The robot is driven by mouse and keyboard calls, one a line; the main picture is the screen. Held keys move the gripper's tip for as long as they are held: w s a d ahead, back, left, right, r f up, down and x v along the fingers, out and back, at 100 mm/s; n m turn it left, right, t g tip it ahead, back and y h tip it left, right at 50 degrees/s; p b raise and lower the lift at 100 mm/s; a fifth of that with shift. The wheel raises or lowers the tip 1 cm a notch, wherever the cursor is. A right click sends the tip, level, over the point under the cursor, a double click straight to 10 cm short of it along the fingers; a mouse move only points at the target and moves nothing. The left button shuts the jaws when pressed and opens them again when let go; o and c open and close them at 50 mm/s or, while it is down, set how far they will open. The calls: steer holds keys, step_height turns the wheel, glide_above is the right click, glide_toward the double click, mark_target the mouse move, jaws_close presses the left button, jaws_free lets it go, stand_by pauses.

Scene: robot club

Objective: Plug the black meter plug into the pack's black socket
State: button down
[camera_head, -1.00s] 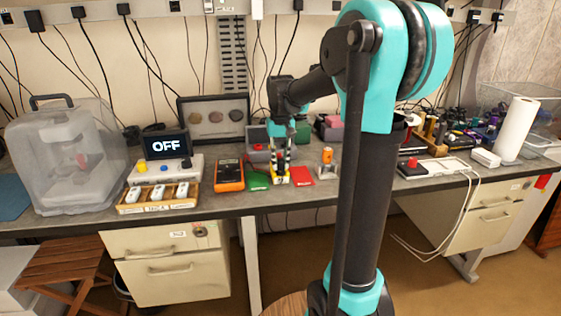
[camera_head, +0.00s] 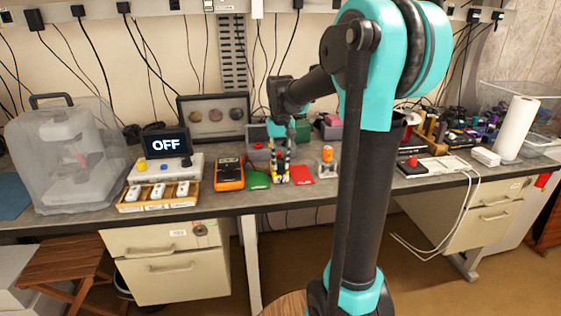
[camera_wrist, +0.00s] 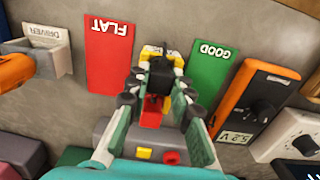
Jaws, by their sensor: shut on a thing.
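My gripper (camera_wrist: 158,85) is shut on the black plug (camera_wrist: 162,72), which shows dark between the fingertips in the wrist view. The pack (camera_head: 280,176), yellow, white and black, stands upright under the fingers, between the green and red cards. A red piece (camera_wrist: 150,112) shows between the fingers, close to the plug. The fingers and plug hide the black socket, so I cannot tell whether the plug is in it. The orange meter (camera_head: 229,174) lies left of the green card; its display in the wrist view (camera_wrist: 236,138) appears to read 5.2 V.
The green GOOD card (camera_wrist: 212,68) and red FLAT card (camera_wrist: 110,52) flank the pack. A DRIVER holder (camera_wrist: 48,50) stands beyond the red card. A grey box (camera_wrist: 115,130) is close to the fingers. An OFF screen (camera_head: 166,145) and wooden tray (camera_head: 158,206) are at left.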

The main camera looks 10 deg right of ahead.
steer(key=shift+f, duration=0.1)
stand_by(0.3)
steer(key=c, duration=1.3)
jaws_free()
steer(key=shift+o, duration=0.2)
